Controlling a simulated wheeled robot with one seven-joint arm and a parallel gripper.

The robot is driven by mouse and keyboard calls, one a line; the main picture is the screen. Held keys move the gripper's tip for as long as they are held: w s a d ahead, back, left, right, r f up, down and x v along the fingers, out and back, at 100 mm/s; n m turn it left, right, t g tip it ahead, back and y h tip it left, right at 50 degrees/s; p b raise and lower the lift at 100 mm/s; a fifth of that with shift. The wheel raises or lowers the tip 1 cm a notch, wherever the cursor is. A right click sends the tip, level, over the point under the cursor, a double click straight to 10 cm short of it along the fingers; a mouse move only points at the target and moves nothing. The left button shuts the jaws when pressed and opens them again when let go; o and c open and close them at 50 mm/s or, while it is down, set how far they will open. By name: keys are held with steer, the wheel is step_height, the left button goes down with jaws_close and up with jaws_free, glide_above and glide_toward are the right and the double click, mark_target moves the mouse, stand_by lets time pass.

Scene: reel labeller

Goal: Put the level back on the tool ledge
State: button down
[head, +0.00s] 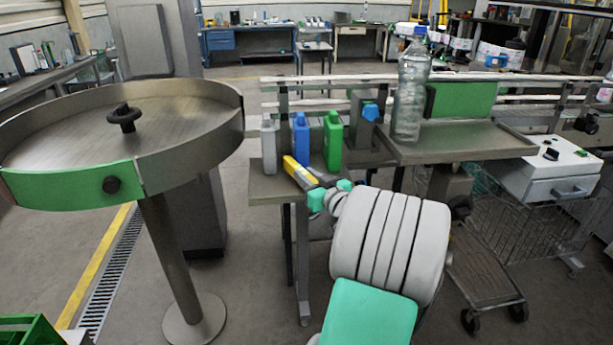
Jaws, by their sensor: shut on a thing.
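The level (298,171) is a short bar with yellow and grey parts, seen in the head view. My gripper (331,193) has teal fingers and is shut on its near end. The level points away to the upper left, over the tool ledge (264,192), a small grey metal shelf. I cannot tell whether the level touches the ledge surface or is a little above it. The fingers and my wrist hide the near end of the level and the ledge's right part.
Grey (268,146), blue (301,140) and green (333,141) bottles stand along the ledge's back, just behind the level. A clear bottle (411,90) stands on the metal table (465,145) to the right. A round turntable (190,105) is at left.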

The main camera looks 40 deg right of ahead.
steer(key=shift+f, duration=0.1)
steer(key=c, duration=1.3)
jaws_free()
steer(key=shift+o, duration=0.2)
steer(key=b+v, duration=0.2)
steer(key=v, duration=1)
